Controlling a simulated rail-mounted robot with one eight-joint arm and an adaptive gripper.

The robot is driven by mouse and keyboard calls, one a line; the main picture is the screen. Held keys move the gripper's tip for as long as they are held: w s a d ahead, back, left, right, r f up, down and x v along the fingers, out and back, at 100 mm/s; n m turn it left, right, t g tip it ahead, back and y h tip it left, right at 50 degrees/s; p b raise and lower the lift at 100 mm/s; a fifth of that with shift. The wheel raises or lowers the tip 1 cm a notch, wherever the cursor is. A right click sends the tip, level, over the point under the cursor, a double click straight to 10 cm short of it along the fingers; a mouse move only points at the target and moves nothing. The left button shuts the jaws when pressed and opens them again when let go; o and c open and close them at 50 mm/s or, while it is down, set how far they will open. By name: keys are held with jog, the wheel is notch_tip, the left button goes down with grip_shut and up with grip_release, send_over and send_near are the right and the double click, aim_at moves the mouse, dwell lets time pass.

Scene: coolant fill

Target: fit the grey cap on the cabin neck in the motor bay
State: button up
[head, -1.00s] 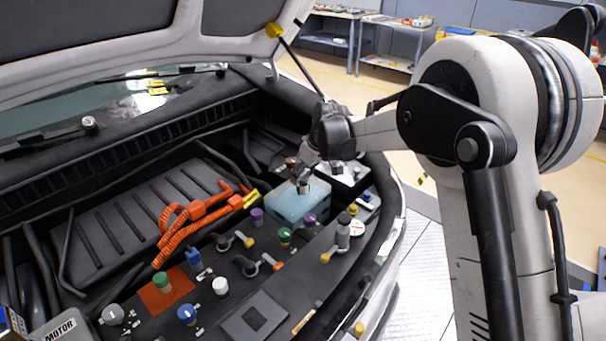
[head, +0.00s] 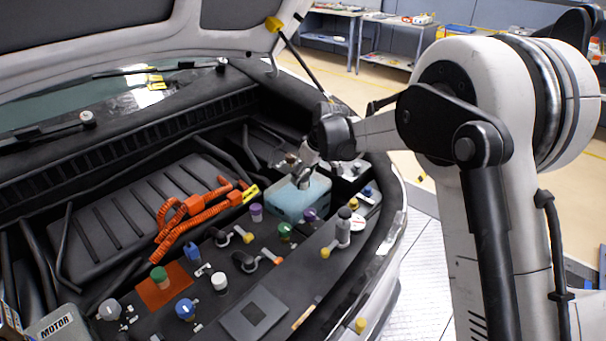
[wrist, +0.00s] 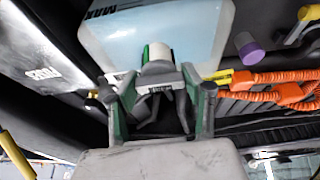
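The translucent pale-blue tank (head: 300,203) stands in the motor bay, just below my gripper in the head view. The wrist view shows the tank (wrist: 110,38) with part of a "MAX" mark. My gripper (wrist: 158,76) has its two fingers on either side of a small grey cap (wrist: 157,77), and they appear to touch it. A pale cylindrical neck (wrist: 158,55) with a green strip beside it shows directly beyond the cap. Cap and neck overlap in this view, so I cannot tell whether they touch. In the head view my gripper (head: 299,166) is small and partly hides the cap.
Orange corrugated hoses (head: 185,215) lie left of the tank. The raised hood (head: 130,50) hangs over the bay's far side.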

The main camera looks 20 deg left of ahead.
jog(key=o, duration=0.4)
jog(key=shift+o, duration=0.2)
jog(key=shift+r, duration=0.1)
jog(key=v, duration=1.2)
jog(key=shift+o, duration=0.3)
